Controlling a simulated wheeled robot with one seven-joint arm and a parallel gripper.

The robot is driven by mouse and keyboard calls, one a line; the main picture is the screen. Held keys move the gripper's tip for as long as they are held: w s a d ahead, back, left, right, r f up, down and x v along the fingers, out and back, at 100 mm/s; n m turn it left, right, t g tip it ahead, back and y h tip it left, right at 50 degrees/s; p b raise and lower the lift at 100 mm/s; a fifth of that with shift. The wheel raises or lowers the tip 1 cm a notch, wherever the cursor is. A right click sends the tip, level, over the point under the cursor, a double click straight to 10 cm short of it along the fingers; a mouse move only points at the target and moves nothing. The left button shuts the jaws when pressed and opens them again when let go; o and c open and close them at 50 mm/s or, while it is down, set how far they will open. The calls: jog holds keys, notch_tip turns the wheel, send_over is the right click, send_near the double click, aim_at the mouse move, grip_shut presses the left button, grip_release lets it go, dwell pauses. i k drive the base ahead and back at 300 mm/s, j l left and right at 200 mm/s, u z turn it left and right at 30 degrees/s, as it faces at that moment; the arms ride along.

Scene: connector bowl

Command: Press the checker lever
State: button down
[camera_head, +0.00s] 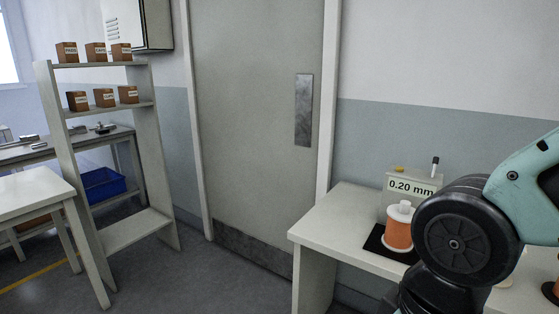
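A checker box (414,174) stands at the back of the light table on the right, with a sign reading "0.20 mm" (410,188) on its front. A small upright lever (435,162) with a dark top rises from its right side; it looks like the checker lever. A small yellow piece (398,169) sits on the left of the box top. My arm covers the area to the right of the spool. My gripper is not in view.
The table (335,222) is bare at its left end. A shelf rack (107,83) with several small brown boxes stands at the left, beside a white table (30,192) and a blue bin (102,184). A closed grey door (250,120) is in the middle; the floor before it is clear.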

aim_at(436, 160)
jog(key=z, duration=0.45)
jog(key=i+j, duration=0.3)
jog(key=i, duration=0.15)
jog(key=i+j+u, duration=0.15)
jog(key=i+j, duration=0.35)
jog(key=i, duration=0.35)
jog(key=i+j+u, duration=0.15)
jog(key=i, duration=0.3)
jog(key=j, duration=0.1)
